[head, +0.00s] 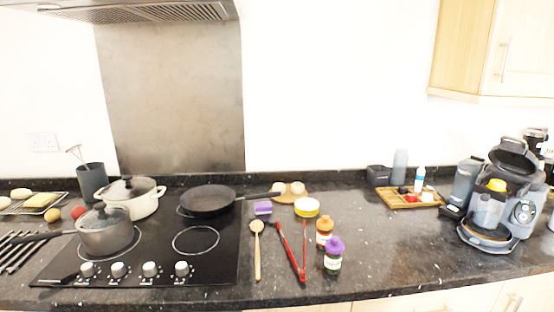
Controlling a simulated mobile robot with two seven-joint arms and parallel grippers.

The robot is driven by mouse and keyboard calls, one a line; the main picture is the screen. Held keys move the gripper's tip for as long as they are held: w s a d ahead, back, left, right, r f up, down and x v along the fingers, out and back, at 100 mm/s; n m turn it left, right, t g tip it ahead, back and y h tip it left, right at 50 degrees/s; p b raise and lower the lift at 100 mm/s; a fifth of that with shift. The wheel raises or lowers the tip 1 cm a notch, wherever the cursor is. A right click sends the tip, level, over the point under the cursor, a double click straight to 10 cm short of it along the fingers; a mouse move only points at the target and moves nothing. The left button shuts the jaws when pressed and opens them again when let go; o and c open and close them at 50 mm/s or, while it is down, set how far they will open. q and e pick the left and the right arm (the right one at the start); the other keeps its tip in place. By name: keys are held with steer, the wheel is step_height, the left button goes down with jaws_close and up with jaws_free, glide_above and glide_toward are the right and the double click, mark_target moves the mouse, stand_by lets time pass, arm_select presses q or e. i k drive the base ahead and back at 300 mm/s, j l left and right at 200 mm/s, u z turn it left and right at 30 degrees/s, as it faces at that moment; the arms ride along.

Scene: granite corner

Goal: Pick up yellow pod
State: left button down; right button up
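A small yellow item (497,184), which looks like the yellow pod, sits at the top of the grey coffee machine (524,212) at the far right. The machine's dark lid (514,154) is tilted up above it. Whether the item rests in a holder there is too small to tell. Neither of my grippers shows in the head view.
A wooden tray (393,203) with small red, white and dark items stands left of the machine. Grey canisters are nearby. Orange-labelled (324,232) and purple-capped (333,256) bottles, red tongs (290,252) and a hob (150,252) with pans lie left. Counter between bottles and machine is clear.

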mark_target(497, 185)
steer(key=z, duration=1.3)
